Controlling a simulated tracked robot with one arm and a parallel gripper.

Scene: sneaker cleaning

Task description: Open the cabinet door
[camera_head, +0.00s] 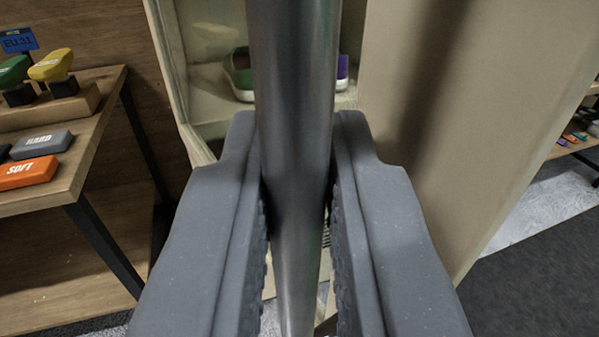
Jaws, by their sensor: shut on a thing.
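My gripper (296,135) fills the lower middle of the head camera view. Its two grey fingers are shut on a vertical metal bar handle (294,60), one finger on each side. Behind the handle is a beige cabinet (170,62). Its door (470,110) is the large beige panel at the right, standing ajar at an angle. The opening between them shows a shelf with a green and white shoe (238,76) and part of a purple item (343,68). The handle and fingers hide much of the interior and where the handle joins the door.
A wooden table (85,165) with dark legs stands at the left. It bears an orange SOFT block (28,172), a grey HARD block (40,144) and green and yellow brushes. At the right are open dark floor (545,275) and a shelf (580,142) with small items.

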